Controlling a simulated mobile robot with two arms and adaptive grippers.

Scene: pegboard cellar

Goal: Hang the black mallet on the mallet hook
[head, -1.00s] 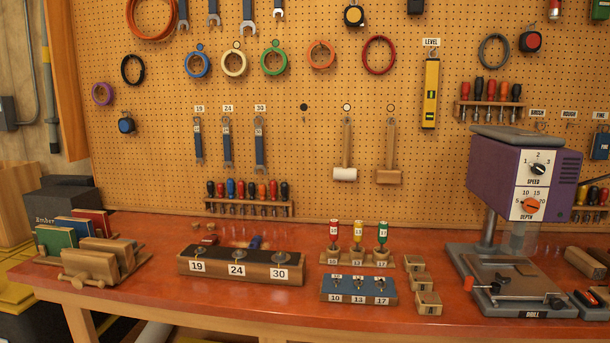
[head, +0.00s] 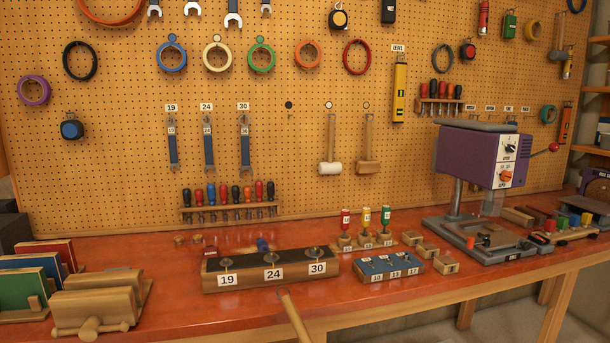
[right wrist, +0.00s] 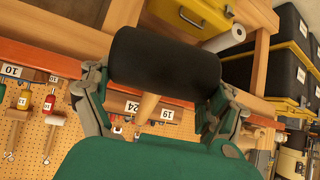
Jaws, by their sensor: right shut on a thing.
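The black mallet shows in the right wrist view, its dark head (right wrist: 165,62) between the fingers of my right gripper (right wrist: 160,88). The gripper is shut on the mallet; the exact contact is partly hidden. Its pale wooden handle (right wrist: 147,107) runs from the head toward the palm. In the head view a wooden handle (head: 293,316) rises from the bottom edge, in front of the bench. On the pegboard an empty hook (head: 290,116) sits under a black dot (head: 289,105). My left gripper is not in view.
A white-headed mallet (head: 330,150) and a wooden mallet (head: 368,150) hang right of the empty hook. Wrenches (head: 244,145) hang to its left. A socket block (head: 256,283) and blue tray (head: 398,262) stand on the bench below. A drill press (head: 478,160) stands at right.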

